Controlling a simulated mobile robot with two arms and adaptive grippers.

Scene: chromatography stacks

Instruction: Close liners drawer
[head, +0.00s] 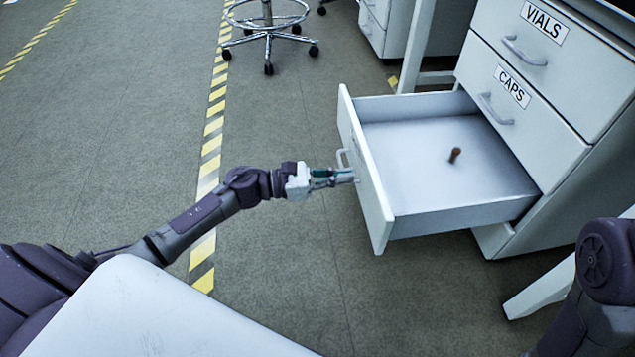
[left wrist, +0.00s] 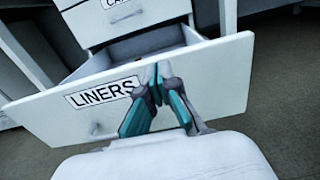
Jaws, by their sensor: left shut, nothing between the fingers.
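The liners drawer (head: 392,222) is the bottom drawer of a white cabinet and stands pulled far out. A small brown object (head: 454,155) lies inside it. Its front shows in the left wrist view with a LINERS label (left wrist: 103,92) and a handle (left wrist: 96,128). My left gripper (head: 352,176) is shut and empty, its fingertips at the outer face of the drawer front, close to the handle. In the left wrist view the fingertips (left wrist: 156,76) are right of the label; whether they touch the panel I cannot tell. My right gripper is out of view.
Above it, the CAPS drawer (head: 525,125) and the VIALS drawer (head: 560,70) are shut. A wheeled stool (head: 268,30) stands at the back. The floor left of the drawer is clear, with yellow striped tape (head: 211,145).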

